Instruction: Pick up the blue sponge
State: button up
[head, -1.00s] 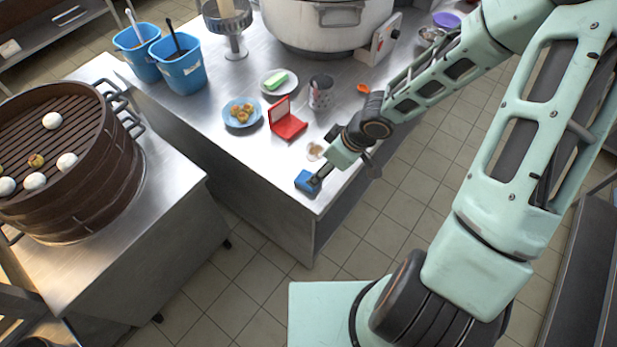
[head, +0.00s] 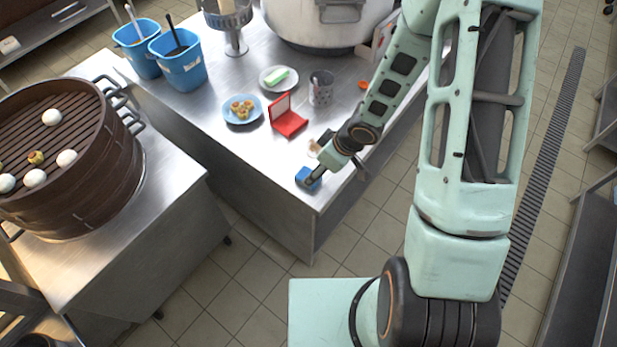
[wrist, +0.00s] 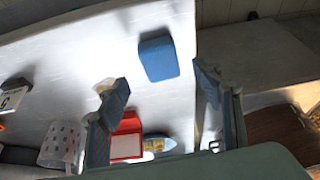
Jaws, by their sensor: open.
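The blue sponge (head: 304,180) lies on the steel table near its front corner. In the wrist view the sponge (wrist: 158,58) lies flat on the bright tabletop, just ahead of the fingertips. My gripper (wrist: 160,80) is open, with one finger to the left and one to the right of the sponge's line. Nothing is between the fingers that I can see as held. In the head view my gripper (head: 320,174) is right beside the sponge and hides part of it. I cannot tell there whether they touch.
A red open case (head: 290,124), a blue plate of pastries (head: 226,111) and a perforated cup (head: 321,90) stand farther back. A small pale item (head: 314,147) sits close behind my gripper. The table (head: 250,160) is bare left of the sponge. A bamboo steamer (head: 100,190) stands on the left counter.

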jog(key=shift+b+x, duration=0.55)
jog(key=shift+x, duration=0.35)
jog(key=b+x, duration=0.3)
jog(key=x, duration=0.1)
jog(key=shift+f+b, duration=0.1)
jog(key=shift+b, duration=0.3)
jog(key=c, duration=1.1)
jog(key=shift+c, duration=0.2)
